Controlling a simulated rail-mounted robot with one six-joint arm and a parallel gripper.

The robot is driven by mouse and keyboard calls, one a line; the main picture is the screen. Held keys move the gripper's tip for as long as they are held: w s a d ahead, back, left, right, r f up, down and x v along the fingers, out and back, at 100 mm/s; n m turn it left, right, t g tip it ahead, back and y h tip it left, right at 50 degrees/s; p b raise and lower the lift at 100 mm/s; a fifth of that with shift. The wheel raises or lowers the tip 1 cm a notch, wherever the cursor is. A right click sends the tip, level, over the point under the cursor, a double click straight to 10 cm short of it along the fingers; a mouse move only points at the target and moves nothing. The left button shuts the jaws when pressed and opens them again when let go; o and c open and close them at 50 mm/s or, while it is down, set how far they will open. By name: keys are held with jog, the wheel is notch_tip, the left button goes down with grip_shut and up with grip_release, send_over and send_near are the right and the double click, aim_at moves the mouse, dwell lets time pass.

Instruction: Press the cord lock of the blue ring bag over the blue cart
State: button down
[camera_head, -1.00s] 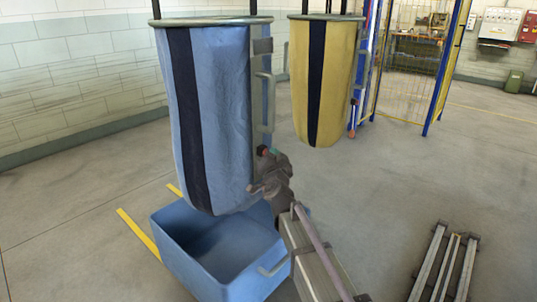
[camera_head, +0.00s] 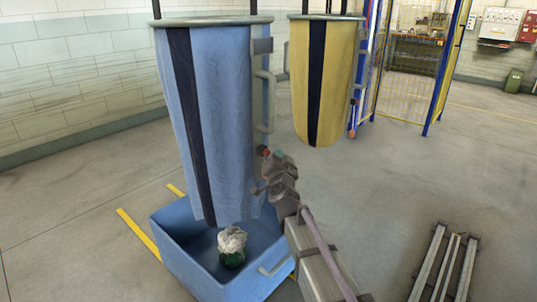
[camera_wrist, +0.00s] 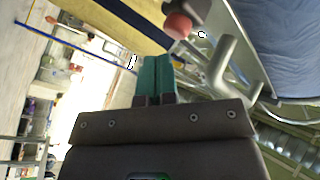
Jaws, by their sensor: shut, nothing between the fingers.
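The blue ring bag (camera_head: 215,110), with a dark stripe, hangs at the left over the blue cart (camera_head: 190,262). Its lower end hangs loose just above the cart. A white and green bundle (camera_head: 231,245) lies in the cart below it. The cord lock, with a red button (camera_head: 266,152), is at the bag's right side below a grey handle; the red button also shows in the wrist view (camera_wrist: 178,25). My gripper (camera_head: 275,155) is just right of it. Its teal fingers (camera_wrist: 156,62) are shut and empty, close to the button; contact cannot be told.
A yellow bag (camera_head: 335,80) with its own red-ended lock hangs behind to the right. A grey bar handle (camera_head: 265,100) runs beside the blue bag. A metal rack (camera_head: 445,262) lies at the lower right. Floor between is clear.

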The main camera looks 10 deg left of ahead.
jog(key=s+d, duration=0.1)
jog(key=d, duration=0.1)
jog(key=s+d, duration=0.1)
jog(key=d, duration=0.1)
jog(key=shift+s, duration=0.4)
jog(key=s+f+n+g+y, duration=0.2)
jog(key=s+f+n+g, duration=0.5)
jog(key=s+f+g, duration=0.55)
jog(key=s+d+f+m+g+h, duration=0.1)
jog(key=s+d+f+g+h, duration=0.25)
jog(key=s+d, duration=0.55)
jog(key=s+d+f+m+g+h, duration=0.1)
jog(key=s+d+f+g+h, duration=0.25)
jog(key=s+d, duration=0.6)
jog(key=w+r+p, duration=0.1)
jog(key=r+p, duration=1.2)
jog(key=w+d+r+y+p, duration=0.1)
jog(key=w+r+p, duration=0.1)
jog(key=r+p, duration=1.1)
jog(key=shift+d+r, duration=0.2)
jog(key=shift+d, duration=0.1)
